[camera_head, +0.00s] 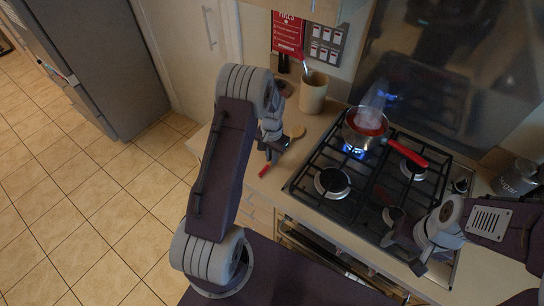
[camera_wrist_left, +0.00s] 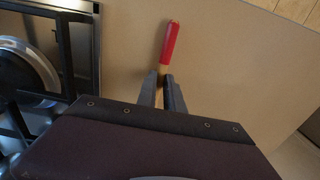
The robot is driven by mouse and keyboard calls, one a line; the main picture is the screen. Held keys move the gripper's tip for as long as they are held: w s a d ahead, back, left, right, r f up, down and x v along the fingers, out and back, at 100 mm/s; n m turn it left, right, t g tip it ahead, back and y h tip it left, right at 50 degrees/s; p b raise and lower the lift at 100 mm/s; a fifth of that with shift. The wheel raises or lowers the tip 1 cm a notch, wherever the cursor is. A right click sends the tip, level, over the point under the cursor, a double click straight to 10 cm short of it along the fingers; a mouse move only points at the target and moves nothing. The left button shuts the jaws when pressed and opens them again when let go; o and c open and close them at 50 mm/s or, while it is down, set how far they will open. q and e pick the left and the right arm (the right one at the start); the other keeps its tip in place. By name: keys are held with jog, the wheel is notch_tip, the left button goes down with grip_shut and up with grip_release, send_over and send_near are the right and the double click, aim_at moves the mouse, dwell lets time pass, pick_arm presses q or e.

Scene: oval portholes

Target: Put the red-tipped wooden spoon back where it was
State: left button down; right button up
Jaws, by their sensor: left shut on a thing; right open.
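The wooden spoon shows its red handle end (camera_head: 264,171) and pale wooden bowl (camera_head: 297,131) in the head view, over the counter left of the stove. My left gripper (camera_head: 272,156) is shut on the spoon's handle between those ends. In the left wrist view the red end (camera_wrist_left: 170,43) points out beyond the two fingers (camera_wrist_left: 162,88); the bowl is hidden there. I cannot tell whether the spoon touches the counter. A beige utensil crock (camera_head: 313,95) stands behind, with a utensil in it. My right gripper (camera_head: 418,266) is open over the stove's front edge.
A saucepan (camera_head: 365,124) with red contents and a red handle steams on a lit back-left burner. The black hob grates (camera_head: 333,182) lie right of the spoon. A sugar jar (camera_head: 515,178) stands at far right. The counter (camera_head: 240,133) near the spoon is mostly clear.

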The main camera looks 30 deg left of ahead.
pick_arm(q)
jog(key=c, duration=1.7)
grip_release()
jog(key=shift+o, duration=1.1)
jog(key=shift+w+f, duration=0.15)
notch_tip(320, 180, up, 12)
jog(key=b, duration=0.1)
jog(key=s+d+n, duration=0.1)
jog(key=s+d, duration=0.3)
jog(key=s, duration=0.5)
jog(key=s+d+f+t, duration=0.1)
jog(key=s+d, duration=0.3)
jog(key=s, duration=0.4)
jog(key=shift+s+d+f+n, duration=0.3)
jog(key=shift+s+d+n, duration=0.05)
jog(key=shift+d+n, duration=0.05)
